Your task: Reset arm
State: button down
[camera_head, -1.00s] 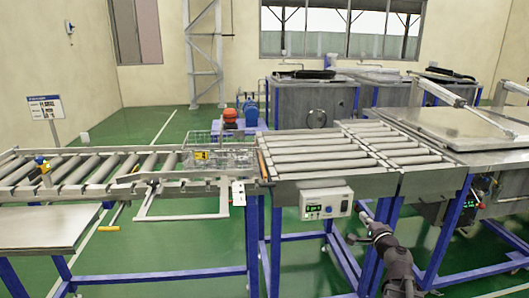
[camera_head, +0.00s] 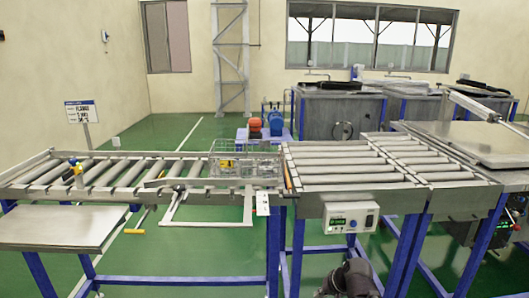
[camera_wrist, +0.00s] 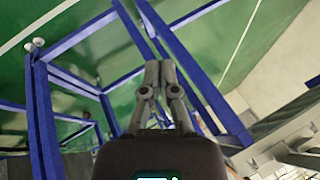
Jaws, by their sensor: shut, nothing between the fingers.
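My gripper (camera_wrist: 159,72) shows in the wrist view with its two grey fingers together and nothing between them. It points down toward the green floor beside the blue legs of the conveyor frame (camera_wrist: 42,110). In the head view only a dark part of my arm (camera_head: 350,278) shows at the bottom edge, below the control box. The gripper's fingers are not visible there.
The roller conveyor (camera_head: 345,165) runs across the head view, with a wire basket (camera_head: 245,160) on it. A white control box (camera_head: 350,217) hangs on its front. A steel side table (camera_head: 55,230) stands at left. Open green floor lies in front.

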jog(key=s+f+n+g+h, duration=0.2)
jog(key=s+g+h, duration=0.25)
jog(key=s, duration=0.25)
notch_tip(320, 180, up, 17)
jog(key=p, duration=1.8)
jog(key=shift+w, duration=0.2)
jog(key=shift+r, duration=0.1)
